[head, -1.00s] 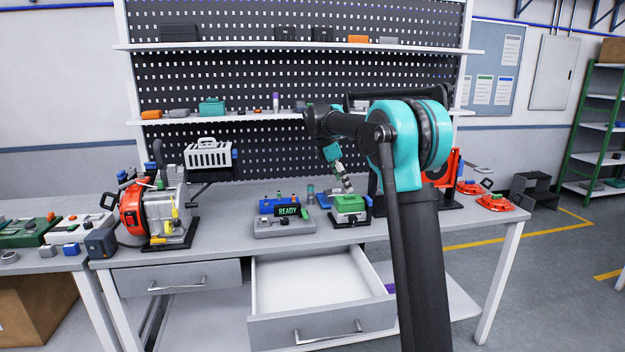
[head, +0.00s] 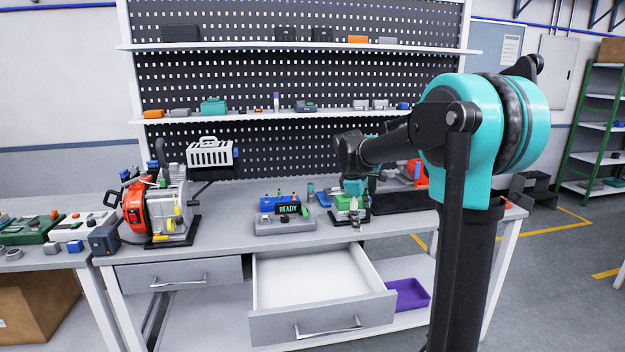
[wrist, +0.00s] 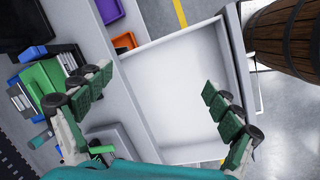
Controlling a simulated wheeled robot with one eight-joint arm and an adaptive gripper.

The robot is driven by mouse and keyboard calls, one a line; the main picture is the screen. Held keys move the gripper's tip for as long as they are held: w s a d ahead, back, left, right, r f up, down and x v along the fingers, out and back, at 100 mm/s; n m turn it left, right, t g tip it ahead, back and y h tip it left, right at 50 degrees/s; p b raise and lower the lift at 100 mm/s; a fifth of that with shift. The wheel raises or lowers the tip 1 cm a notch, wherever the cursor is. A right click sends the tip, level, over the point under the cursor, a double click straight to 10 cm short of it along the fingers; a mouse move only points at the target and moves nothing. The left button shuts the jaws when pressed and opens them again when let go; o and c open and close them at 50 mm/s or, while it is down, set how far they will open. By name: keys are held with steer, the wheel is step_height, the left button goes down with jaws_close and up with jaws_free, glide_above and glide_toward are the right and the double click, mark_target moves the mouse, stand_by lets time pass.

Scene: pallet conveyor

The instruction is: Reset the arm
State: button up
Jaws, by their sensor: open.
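My arm reaches over the right side of the workbench (head: 225,240) in the head view. My gripper (head: 356,222) hangs low near the bench's front edge, in front of a green-and-black device (head: 346,205). In the wrist view my gripper (wrist: 160,100) has its two green-padded fingers spread wide, with nothing between them. Beyond the fingers lies the open, empty white drawer (wrist: 180,75); it also shows in the head view (head: 310,280).
A grey unit with a READY display (head: 288,211) stands left of the green device. A red-and-silver machine (head: 155,205) is on the bench's left. A purple tray (head: 408,294) lies on the lower shelf. A wooden barrel (wrist: 285,35) shows in the wrist view.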

steer(key=s+d+f+m+t+y, duration=0.1)
steer(key=s+f+m, duration=0.5)
steer(key=s, duration=0.8)
steer(key=s+d+f+m+t+y, duration=0.1)
steer(key=s+d+f+m, duration=0.1)
steer(key=s+f+m, duration=0.5)
steer(key=s+f, duration=0.5)
steer(key=s, duration=0.2)
steer(key=shift+s+d+y, duration=0.2)
steer(key=shift+s+y, duration=0.1)
steer(key=shift+s, duration=0.1)
steer(key=shift+r, duration=0.1)
